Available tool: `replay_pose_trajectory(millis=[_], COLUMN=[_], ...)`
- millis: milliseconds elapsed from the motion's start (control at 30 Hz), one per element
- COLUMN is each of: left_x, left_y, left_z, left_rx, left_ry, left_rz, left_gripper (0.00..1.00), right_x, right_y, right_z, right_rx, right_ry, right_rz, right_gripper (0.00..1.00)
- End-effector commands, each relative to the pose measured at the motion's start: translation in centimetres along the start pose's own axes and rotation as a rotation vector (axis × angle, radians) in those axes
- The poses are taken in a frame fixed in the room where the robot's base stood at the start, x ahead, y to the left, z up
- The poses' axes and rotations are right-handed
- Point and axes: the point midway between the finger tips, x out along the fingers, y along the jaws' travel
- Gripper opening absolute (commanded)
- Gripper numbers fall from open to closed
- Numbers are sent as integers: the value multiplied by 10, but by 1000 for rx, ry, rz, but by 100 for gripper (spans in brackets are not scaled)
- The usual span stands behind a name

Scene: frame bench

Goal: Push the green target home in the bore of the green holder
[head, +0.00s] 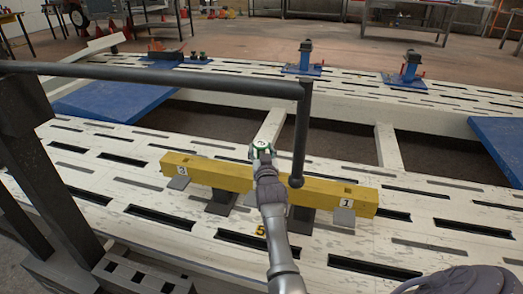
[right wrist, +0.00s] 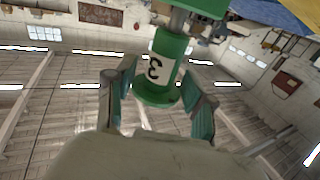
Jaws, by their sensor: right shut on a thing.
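My right gripper (head: 263,160) reaches in from the bottom to the middle of a yellow beam. It is shut on a green piece with a pale label (head: 261,146). In the right wrist view, the right gripper's fingers (right wrist: 160,95) flank this green flanged cylinder, the green target (right wrist: 160,62), marked 3. A grey shaft (right wrist: 178,20) runs from it to a larger green part (right wrist: 195,5), cut by the top edge. I cannot tell if this part is the holder. No bore shows clearly. My left gripper is out of view.
The yellow beam (head: 220,173), with labels 3 and 1, lies across the slotted white bench (head: 120,190). A dark tube (head: 190,78) passes over the bench and bends down beside my right gripper. Blue-based clamps (head: 302,68) stand behind. A dark gap lies beyond the beam.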

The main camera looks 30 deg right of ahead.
Motion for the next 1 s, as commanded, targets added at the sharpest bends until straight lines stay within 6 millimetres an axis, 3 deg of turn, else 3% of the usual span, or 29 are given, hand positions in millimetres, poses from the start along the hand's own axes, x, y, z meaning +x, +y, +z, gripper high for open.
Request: replay_pose_trajectory(millis=[700,733,867,1000], left_x=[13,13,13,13], left_y=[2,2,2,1], left_z=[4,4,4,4], left_rx=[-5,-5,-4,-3], left_ry=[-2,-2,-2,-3], left_rz=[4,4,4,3], left_gripper=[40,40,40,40], right_x=[0,0,0,0], right_y=[1,1,1,0], right_z=[18,17,17,17], right_rx=[0,0,0,0], right_ry=[1,2,1,1], right_rz=[0,0,0,0], right_gripper=[11,58,80,83])
